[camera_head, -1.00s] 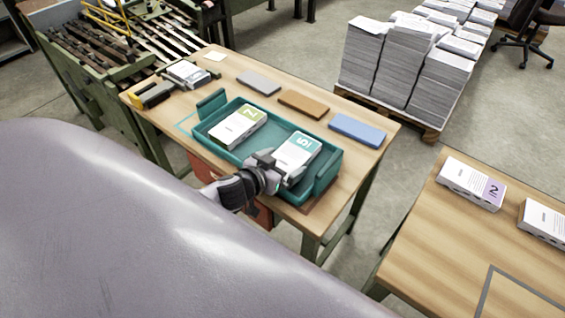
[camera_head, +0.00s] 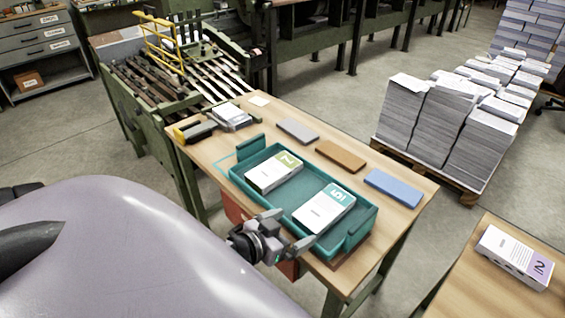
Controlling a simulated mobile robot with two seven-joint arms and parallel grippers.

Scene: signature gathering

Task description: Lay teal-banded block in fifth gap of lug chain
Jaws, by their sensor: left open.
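The teal-banded block (camera_head: 324,208), white with a teal end, lies flat in the right part of the teal tray (camera_head: 364,227) on the wooden table. A green-banded block (camera_head: 274,172) lies in the tray's left part. My left gripper (camera_head: 287,228) is open and empty at the tray's front edge, close to the near end of the teal-banded block. Whether a finger touches the tray is unclear. The slatted machine bed (camera_head: 187,88) at the back left appears to be the lug chain; its separate gaps are too small to count. My right gripper is not in view.
Grey (camera_head: 297,131), brown (camera_head: 341,156) and blue (camera_head: 393,187) slabs lie behind the tray. A small device (camera_head: 232,117) stands at the table's far left. A purple-banded block (camera_head: 515,257) lies on the right table. Paper stacks (camera_head: 440,125) stand on a pallet behind.

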